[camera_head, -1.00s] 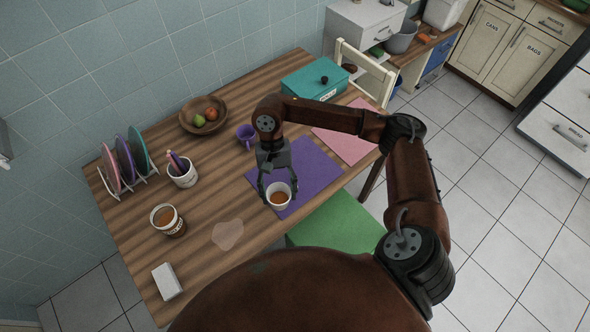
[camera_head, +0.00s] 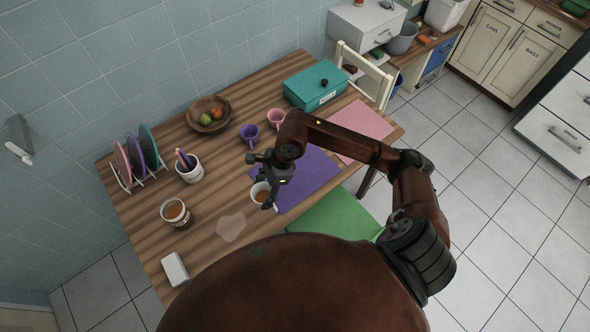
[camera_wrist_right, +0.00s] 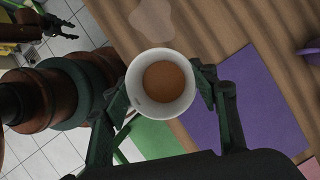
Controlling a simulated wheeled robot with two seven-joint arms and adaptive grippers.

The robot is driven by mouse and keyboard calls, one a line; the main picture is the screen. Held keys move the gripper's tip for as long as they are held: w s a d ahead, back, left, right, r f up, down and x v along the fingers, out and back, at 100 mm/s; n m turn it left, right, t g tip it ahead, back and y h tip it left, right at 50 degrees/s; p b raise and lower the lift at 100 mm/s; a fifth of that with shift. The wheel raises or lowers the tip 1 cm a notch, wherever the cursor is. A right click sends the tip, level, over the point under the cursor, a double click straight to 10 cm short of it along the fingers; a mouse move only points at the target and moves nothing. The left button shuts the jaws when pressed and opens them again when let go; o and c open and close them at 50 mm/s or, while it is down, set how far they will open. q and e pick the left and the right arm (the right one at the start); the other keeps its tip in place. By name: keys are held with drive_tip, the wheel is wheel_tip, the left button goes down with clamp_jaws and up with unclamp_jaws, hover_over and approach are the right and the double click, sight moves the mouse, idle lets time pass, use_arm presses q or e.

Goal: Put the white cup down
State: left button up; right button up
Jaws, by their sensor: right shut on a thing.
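The white cup (camera_head: 258,197) holds brown liquid and is upright at the left edge of the purple mat (camera_head: 312,178) in the head view. My right gripper (camera_head: 265,190) is shut on it and partly covers it. In the right wrist view the white cup (camera_wrist_right: 147,105) sits between the two fingers of the right gripper (camera_wrist_right: 164,92), with the wooden table (camera_wrist_right: 215,40) and the purple mat (camera_wrist_right: 240,110) behind it. I cannot tell whether its base touches the table.
A pale stain (camera_head: 231,227) lies left of the cup. A labelled cup (camera_head: 174,211), pen cup (camera_head: 190,171), white block (camera_head: 174,268) and plate rack (camera_head: 138,160) are left. A green seat (camera_head: 340,215) is below the table edge.

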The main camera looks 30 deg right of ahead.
drive_tip(key=shift+r, duration=0.1)
drive_tip(key=shift+w+d+m, duration=0.15)
drive_tip(key=shift+w+m, duration=0.05)
drive_tip(key=shift+m, duration=0.1)
drive_tip(key=w+d+f, duration=0.2)
drive_tip(key=d+f, duration=0.1)
drive_tip(key=w+d+f, duration=0.3)
drive_tip(key=d, duration=0.1)
drive_tip(key=w+d+f+p, duration=0.1)
drive_tip(key=w+d+f, duration=0.1)
drive_tip(key=d+f, duration=0.1)
drive_tip(key=shift+w+d+f, duration=0.25)
drive_tip(key=shift+d+f, duration=0.1)
drive_tip(key=shift+d, duration=0.15)
wheel_tip(320, 180, down, 3)
drive_tip(key=shift+d+f+p, duration=0.1)
drive_tip(key=shift+p, duration=0.2)
use_arm(q)
drive_tip(key=shift+w+r, duration=0.1)
drive_tip(key=shift+r, duration=0.7)
use_arm(e)
drive_tip(key=shift+f, duration=0.1)
